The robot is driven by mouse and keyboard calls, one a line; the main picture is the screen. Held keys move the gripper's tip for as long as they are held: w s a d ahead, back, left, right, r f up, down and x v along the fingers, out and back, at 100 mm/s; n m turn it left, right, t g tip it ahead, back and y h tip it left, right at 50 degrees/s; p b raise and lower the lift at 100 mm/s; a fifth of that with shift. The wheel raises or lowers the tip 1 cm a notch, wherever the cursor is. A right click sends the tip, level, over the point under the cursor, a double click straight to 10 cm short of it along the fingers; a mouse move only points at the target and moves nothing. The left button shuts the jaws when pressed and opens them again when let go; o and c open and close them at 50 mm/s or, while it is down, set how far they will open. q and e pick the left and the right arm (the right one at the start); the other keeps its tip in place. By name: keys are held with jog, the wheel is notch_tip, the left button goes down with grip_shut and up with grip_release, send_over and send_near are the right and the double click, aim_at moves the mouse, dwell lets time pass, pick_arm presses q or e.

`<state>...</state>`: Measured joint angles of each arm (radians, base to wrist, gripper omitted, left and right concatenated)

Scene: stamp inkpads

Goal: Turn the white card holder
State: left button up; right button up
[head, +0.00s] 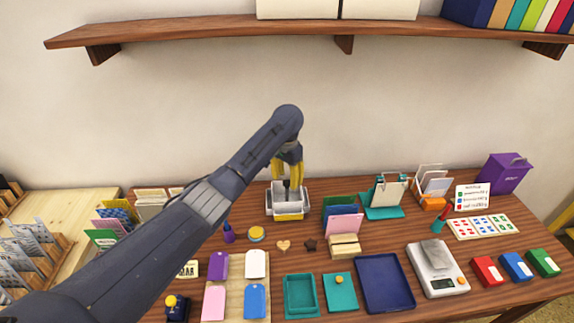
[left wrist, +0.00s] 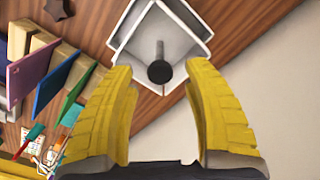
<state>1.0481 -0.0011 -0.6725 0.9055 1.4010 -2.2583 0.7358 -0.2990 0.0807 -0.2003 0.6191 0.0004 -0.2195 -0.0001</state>
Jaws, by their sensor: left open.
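The white card holder (head: 289,215) stands at the back of the table, left of centre, under my left gripper. In the left wrist view it is a white square box (left wrist: 185,20) with a black-topped post (left wrist: 159,71) in its middle. My left gripper (head: 288,168) points down over it with yellow fingers. In the left wrist view the fingers (left wrist: 160,72) are spread, with the post's top showing in the gap between the tips. Nothing is gripped, and I cannot tell how far above the post the tips are. My right gripper is in neither view.
Coloured cards in a wooden stand (head: 344,246) are right of the holder. A yellow-topped round pad (head: 256,233) and a dark star (head: 310,245) lie in front. A teal stand (head: 383,210) is further right. A shelf (head: 230,31) runs along the wall above.

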pick_arm(q)
notch_tip(320, 180, up, 11)
jog(key=shift+f, duration=0.2)
dwell(0.5)
